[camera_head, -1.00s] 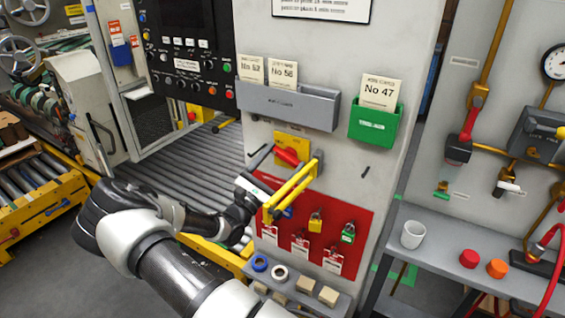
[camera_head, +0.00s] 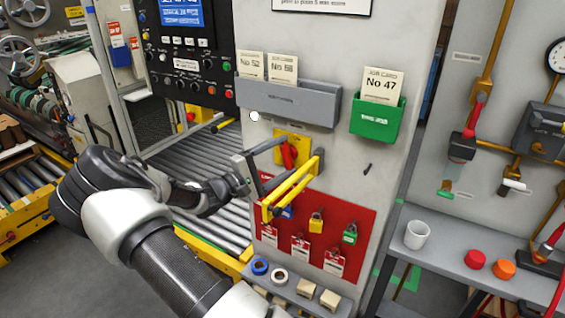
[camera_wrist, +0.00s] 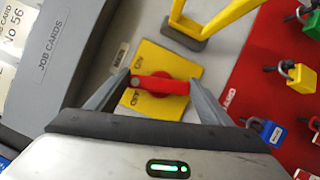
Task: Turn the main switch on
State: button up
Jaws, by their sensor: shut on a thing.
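The main switch is a red handle (camera_head: 289,154) on a yellow plate (camera_head: 282,137) on the grey panel. In the head view the handle stands near upright. In the wrist view the red handle (camera_wrist: 170,86) lies across between my two fingers, over the yellow plate (camera_wrist: 150,52) with small ON and OFF labels. My gripper (camera_wrist: 160,85) is shut on the handle, one finger at each end. In the head view my gripper (camera_head: 284,156) reaches in from the left, partly hidden by the yellow bar guard.
The yellow bar guard (camera_head: 293,190) sticks out beside the switch. Below is a red board (camera_head: 347,207) with padlocks and tags. Above are a grey card holder (camera_head: 290,104) and a green one (camera_head: 376,118). The control screen (camera_head: 181,12) is lit blue, and a white lamp (camera_head: 254,117) glows.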

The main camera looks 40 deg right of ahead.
jog(key=shift+f+m+y+b, duration=0.1)
jog(key=shift+m+y+b, duration=0.65)
jog(key=shift+m, duration=0.85)
jog(key=o, duration=1)
jog(key=shift+o, duration=0.2)
jog(key=a, duration=1.7)
jog(key=shift+a, duration=0.25)
